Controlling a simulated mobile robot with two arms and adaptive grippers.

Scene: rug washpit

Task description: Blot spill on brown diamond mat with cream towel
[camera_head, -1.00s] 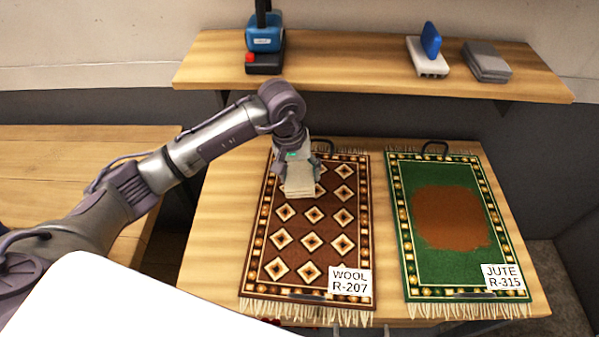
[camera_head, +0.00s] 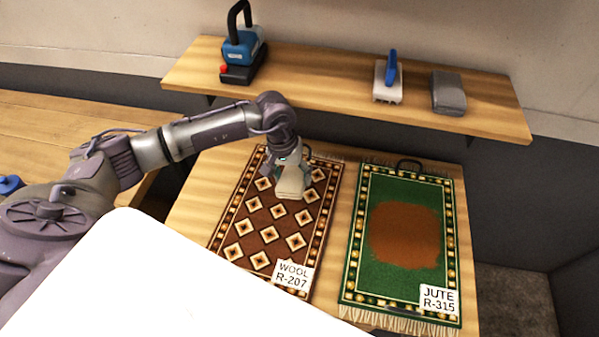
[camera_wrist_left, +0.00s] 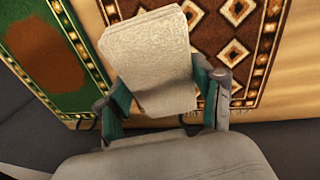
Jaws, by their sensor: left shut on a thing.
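My left gripper (camera_head: 291,172) is shut on the cream towel (camera_head: 291,185), a folded pad, at the upper right part of the brown diamond mat (camera_head: 250,213). In the left wrist view the towel (camera_wrist_left: 147,50) sits between the green-padded fingers. Its lower part looks brownish; I cannot tell if that is stain or shade. I cannot tell whether the towel touches the mat. No spill shows on the visible part of the brown mat, labelled WOOL R-207; the towel hides some of it. My right gripper is not in view.
A green mat (camera_head: 381,288), labelled JUTE R-315, lies to the right with a large brown stain (camera_head: 405,235). A shelf behind holds a blue-and-black device (camera_head: 241,50), a white brush with a blue handle (camera_head: 388,80) and a grey folded item (camera_head: 448,93).

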